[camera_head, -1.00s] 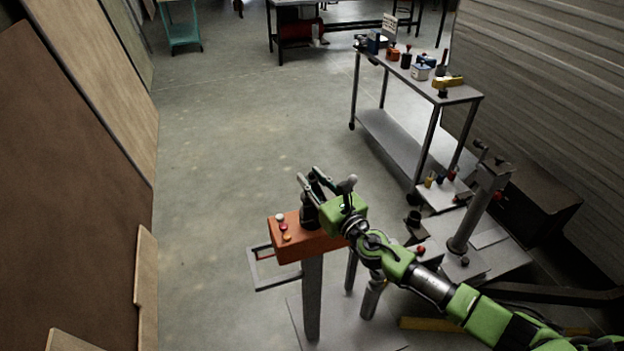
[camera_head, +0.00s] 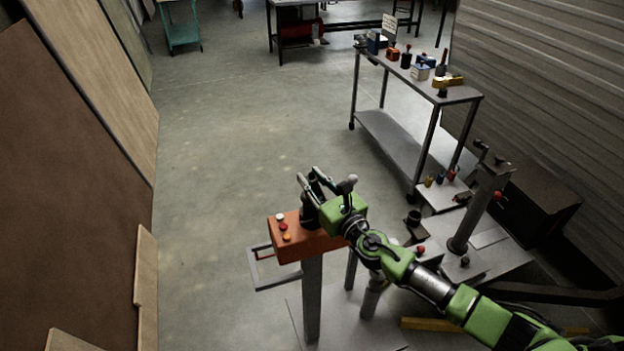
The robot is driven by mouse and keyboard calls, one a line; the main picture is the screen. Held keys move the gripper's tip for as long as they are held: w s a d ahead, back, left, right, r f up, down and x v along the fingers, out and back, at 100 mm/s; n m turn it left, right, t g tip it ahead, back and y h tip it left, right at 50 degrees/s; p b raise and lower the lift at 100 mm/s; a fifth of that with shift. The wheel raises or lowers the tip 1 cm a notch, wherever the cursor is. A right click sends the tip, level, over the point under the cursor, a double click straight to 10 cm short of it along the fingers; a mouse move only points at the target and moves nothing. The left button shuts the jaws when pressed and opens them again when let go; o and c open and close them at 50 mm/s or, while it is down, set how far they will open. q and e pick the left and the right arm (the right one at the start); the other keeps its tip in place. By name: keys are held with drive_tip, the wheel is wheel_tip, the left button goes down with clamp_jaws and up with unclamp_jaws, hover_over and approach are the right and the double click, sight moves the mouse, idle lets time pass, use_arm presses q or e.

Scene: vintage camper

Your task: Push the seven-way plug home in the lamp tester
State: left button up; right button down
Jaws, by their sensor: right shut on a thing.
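The lamp tester is an orange box (camera_head: 293,248) on a grey post, with white, red and orange lamps on its top left part. My right gripper (camera_head: 311,193) is over the right part of the box, its arm coming in from the lower right. It is shut on a dark, upright piece, seemingly the seven-way plug (camera_head: 311,215), at the top of the box. My gripper partly hides the plug, and I cannot tell how deep it sits. My left gripper is out of view.
A metal cart (camera_head: 430,83) with several small items stands at the back right. A grey stand with a post (camera_head: 468,222) is right of the tester. Brown panels (camera_head: 70,160) line the left side. The floor (camera_head: 220,140) between is clear.

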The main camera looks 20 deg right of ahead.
sight(315, 192)
drive_tip(key=shift+f+b, duration=1.4)
drive_tip(key=shift+f, duration=0.1)
drive_tip(key=c, duration=1.6)
unclamp_jaws()
drive_tip(key=shift+s, duration=0.1)
drive_tip(key=shift+c, duration=0.2)
drive_tip(key=shift+f, duration=0.15)
drive_tip(key=v, duration=0.4)
drive_tip(key=shift+a+f, duration=0.2)
drive_tip(key=shift+f, duration=0.15)
drive_tip(key=r+v, duration=0.1)
drive_tip(key=v, duration=0.7)
drive_tip(key=shift+d, duration=0.25)
drive_tip(key=shift+r, duration=0.15)
